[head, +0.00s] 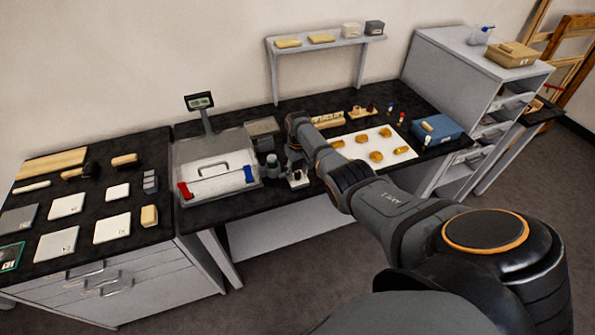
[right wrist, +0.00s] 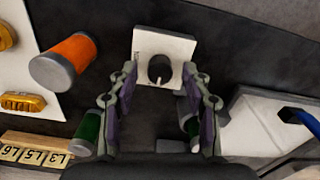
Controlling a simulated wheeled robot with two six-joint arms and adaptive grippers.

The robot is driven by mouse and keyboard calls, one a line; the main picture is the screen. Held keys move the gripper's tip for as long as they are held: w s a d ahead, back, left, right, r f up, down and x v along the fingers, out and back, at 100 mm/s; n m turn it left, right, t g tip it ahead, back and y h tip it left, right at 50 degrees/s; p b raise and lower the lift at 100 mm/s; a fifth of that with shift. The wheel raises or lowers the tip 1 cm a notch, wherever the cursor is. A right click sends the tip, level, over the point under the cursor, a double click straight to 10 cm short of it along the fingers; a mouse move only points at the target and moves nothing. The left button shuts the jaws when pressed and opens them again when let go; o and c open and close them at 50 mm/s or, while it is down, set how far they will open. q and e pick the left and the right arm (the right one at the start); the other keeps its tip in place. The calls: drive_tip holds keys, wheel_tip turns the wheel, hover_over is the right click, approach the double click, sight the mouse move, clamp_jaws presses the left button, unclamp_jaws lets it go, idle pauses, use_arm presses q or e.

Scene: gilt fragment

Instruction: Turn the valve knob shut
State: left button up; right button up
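The valve knob (right wrist: 160,70) is a black round knob with a white pointer mark, on a white square plate (right wrist: 150,42) in the right wrist view. The pointer is toward the bottom of that picture. My right gripper (right wrist: 161,82) is open, its two fingers spread to the left and right of the knob, with no visible contact. In the head view my right gripper (head: 294,160) hangs over the plate (head: 301,183) near the bench's front edge and hides most of the knob. My left gripper is in neither view.
A clear-walled balance case with blue and red clips (head: 215,185) stands left of the knob. A white sheet with gold fragments (head: 376,156) lies right. An orange cylinder (right wrist: 70,55) and green cylinders (right wrist: 88,130) are close to my right fingers.

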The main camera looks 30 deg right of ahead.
sight(298, 173)
wheel_tip(298, 173, up, 12)
idle(0.6)
